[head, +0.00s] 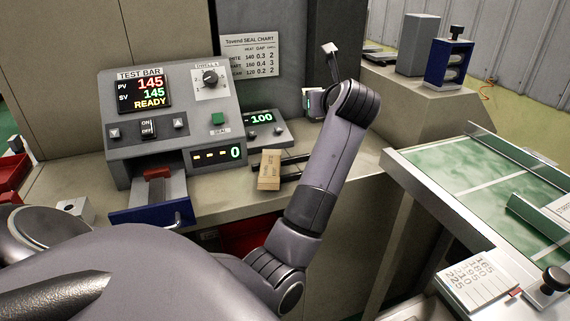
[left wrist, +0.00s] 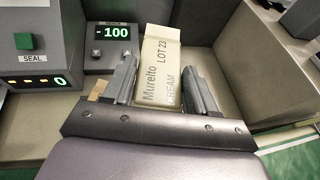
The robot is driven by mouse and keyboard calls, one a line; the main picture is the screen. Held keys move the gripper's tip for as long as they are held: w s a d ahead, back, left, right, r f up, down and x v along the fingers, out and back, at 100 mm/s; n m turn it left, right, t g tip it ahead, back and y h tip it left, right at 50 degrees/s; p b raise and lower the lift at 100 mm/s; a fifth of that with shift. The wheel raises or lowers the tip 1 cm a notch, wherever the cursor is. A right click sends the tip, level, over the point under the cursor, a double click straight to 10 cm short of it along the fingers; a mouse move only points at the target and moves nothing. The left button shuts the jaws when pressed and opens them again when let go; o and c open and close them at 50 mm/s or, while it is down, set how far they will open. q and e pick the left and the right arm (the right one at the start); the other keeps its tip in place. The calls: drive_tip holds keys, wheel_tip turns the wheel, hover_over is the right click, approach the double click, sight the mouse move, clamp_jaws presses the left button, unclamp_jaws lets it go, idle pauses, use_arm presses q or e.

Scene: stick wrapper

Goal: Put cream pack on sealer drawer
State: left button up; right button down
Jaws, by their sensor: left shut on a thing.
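The cream pack (left wrist: 160,70), a pale box printed "Mureito LOT 23 CREAM", is between the two grey fingers of my left gripper (left wrist: 160,88) in the left wrist view. The gripper is shut on it. In the head view my left arm covers much of the hand, and I cannot tell the fingers clearly. The sealer (head: 165,118) stands left of the arm, its display reading READY. Its drawer (head: 150,214), with a blue front and metal handle, sticks out below the panel, near a red block (head: 157,174). The gripper is right of the drawer. My right gripper is not in view.
A small device (head: 262,120) showing -100 stands right of the sealer. A tan printed box (head: 268,178) shows in front of it; I cannot tell whether it is the held pack. A green-topped table (head: 440,165) stands right. A dark panel rises behind.

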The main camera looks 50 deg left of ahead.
use_arm(q)
drive_tip(key=a+r+n+g, duration=0.1)
drive_tip(key=r, duration=0.1)
drive_tip(key=a+r+n+g+y+b, duration=0.1)
drive_tip(key=shift+a+r+n+g, duration=0.15)
drive_tip(key=shift+r+n+g, duration=0.15)
drive_tip(key=shift+r, duration=0.1)
approach(302, 156)
drive_tip(key=x, duration=0.4)
drive_tip(key=shift+w+r, duration=0.1)
drive_tip(key=shift+f+y+b, duration=0.25)
drive_tip(key=shift+y+b, duration=0.05)
drive_tip(key=shift+b, duration=0.1)
drive_tip(key=o, duration=1)
drive_tip(key=shift+r, duration=0.1)
